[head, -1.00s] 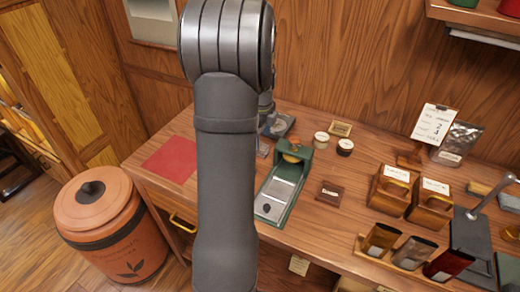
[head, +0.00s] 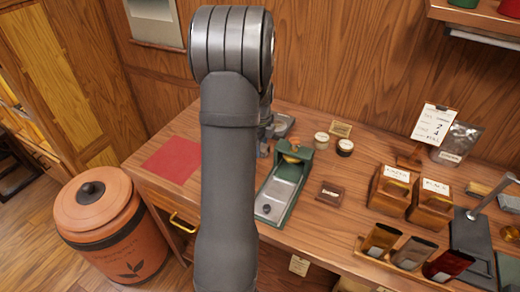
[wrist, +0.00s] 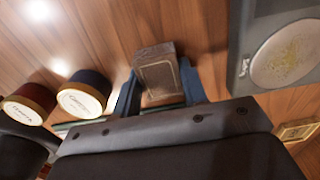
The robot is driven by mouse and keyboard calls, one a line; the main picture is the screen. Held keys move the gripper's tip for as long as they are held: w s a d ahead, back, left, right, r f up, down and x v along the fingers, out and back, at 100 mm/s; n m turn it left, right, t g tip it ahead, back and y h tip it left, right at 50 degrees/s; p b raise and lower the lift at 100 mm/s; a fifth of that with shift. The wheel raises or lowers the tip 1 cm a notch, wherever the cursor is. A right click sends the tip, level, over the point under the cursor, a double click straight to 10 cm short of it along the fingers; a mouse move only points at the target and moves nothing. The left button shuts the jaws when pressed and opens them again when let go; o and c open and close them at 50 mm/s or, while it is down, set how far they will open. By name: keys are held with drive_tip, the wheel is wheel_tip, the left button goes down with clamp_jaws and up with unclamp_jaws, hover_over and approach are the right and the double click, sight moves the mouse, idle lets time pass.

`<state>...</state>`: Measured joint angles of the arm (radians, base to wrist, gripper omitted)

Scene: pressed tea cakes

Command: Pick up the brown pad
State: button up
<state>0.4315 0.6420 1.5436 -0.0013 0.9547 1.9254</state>
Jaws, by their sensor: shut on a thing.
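The brown pad (wrist: 156,74), a small brown-grey block with a paler frame on its face, sits between the two blue fingers of my gripper (wrist: 158,82) in the wrist view. My gripper is shut on it. Wood grain shows beyond the pad; I cannot tell how far it is from the tabletop. In the head view my arm covers most of the gripper, and I cannot make out the pad there.
A grey plate (wrist: 247,75) carries a round disc.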

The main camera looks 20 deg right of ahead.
wheel_tip(320, 180, up, 10)
idle(0.6)
